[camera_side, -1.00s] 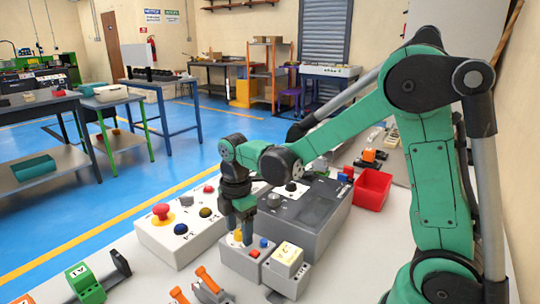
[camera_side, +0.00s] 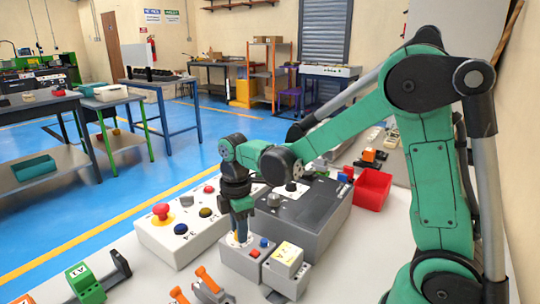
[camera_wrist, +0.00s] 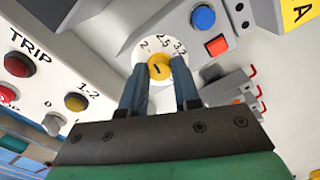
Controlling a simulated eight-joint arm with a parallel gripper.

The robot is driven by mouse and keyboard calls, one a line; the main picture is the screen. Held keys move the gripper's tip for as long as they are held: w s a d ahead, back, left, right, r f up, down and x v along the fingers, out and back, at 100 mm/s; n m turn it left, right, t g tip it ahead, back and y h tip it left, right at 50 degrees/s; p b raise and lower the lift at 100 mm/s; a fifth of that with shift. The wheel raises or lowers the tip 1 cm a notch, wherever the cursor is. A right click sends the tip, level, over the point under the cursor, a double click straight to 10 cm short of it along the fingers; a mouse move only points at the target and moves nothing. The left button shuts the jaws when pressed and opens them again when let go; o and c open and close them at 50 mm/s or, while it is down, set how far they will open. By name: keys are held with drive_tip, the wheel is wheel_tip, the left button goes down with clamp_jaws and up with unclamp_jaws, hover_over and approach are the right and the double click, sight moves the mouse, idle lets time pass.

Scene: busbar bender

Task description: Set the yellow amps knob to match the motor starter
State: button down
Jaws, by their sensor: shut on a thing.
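The yellow amps knob (camera_wrist: 160,66) sits on a round white dial (camera_wrist: 148,50) marked 2, 2.5 and 3.2 in the wrist view. A short dark line shows on the knob; I cannot tell exactly which mark it points at. My gripper (camera_wrist: 161,82) is shut on the knob, one finger on each side. In the side view my gripper (camera_side: 240,238) points down over the grey knob box (camera_side: 240,264), which has a blue and a red button. Beside it stands a grey unit with a yellow label (camera_side: 288,252), possibly the motor starter; its writing is too small to read surely.
A white control box (camera_side: 180,240) with a red mushroom button and coloured buttons stands at the left. A dark grey case (camera_side: 318,225) is behind, with a red bin (camera_side: 372,190) farther right. Orange-handled parts (camera_side: 207,280) lie in front.

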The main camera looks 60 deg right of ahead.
drive_tip(key=m, duration=1.1)
drive_tip(key=shift+m, duration=2.2)
drive_tip(key=c, duration=0.6)
unclamp_jaws()
drive_tip(key=shift+c, duration=0.2)
